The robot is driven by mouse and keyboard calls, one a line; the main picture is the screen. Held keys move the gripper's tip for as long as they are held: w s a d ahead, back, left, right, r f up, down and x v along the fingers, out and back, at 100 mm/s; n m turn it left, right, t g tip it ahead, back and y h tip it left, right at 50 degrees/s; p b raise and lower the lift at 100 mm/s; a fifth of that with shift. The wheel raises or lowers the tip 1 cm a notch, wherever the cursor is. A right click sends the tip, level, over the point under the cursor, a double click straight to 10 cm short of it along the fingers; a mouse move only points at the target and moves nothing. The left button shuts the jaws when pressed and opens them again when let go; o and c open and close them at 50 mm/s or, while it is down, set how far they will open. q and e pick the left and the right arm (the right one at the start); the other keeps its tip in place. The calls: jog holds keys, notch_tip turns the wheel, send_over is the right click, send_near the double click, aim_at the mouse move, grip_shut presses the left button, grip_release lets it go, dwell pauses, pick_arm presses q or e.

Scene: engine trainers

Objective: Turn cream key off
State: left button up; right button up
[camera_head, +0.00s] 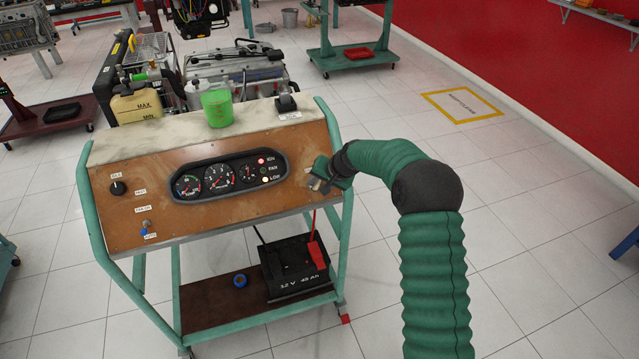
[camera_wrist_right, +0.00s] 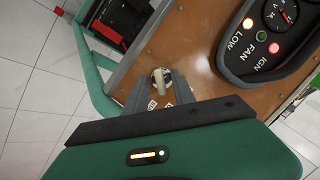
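The cream key (camera_wrist_right: 160,82) sits in a round switch on the brown panel and shows between my right gripper's fingers in the right wrist view. My right gripper (camera_wrist_right: 161,84) is open around it, with a gap visible beside the key. In the head view my right gripper (camera_head: 320,181) is at the right end of the panel (camera_head: 230,220) and hides the key there. The red IGN lamp (camera_head: 261,161) is lit; it also shows in the right wrist view (camera_wrist_right: 274,48). My left gripper is not in view.
The gauge cluster (camera_head: 228,176) is left of my right gripper. A black knob (camera_head: 117,188) and a blue toggle (camera_head: 146,230) are on the panel's left. A green cup (camera_head: 216,107) stands on the top ledge, and a black battery (camera_head: 290,270) sits on the shelf below.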

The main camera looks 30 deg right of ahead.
jog(key=shift+a, duration=0.3)
jog(key=c, duration=0.4)
jog(key=shift+d, duration=0.4)
grip_shut()
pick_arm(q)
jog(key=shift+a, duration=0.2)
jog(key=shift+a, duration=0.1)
pick_arm(e)
jog(key=shift+a, duration=0.15)
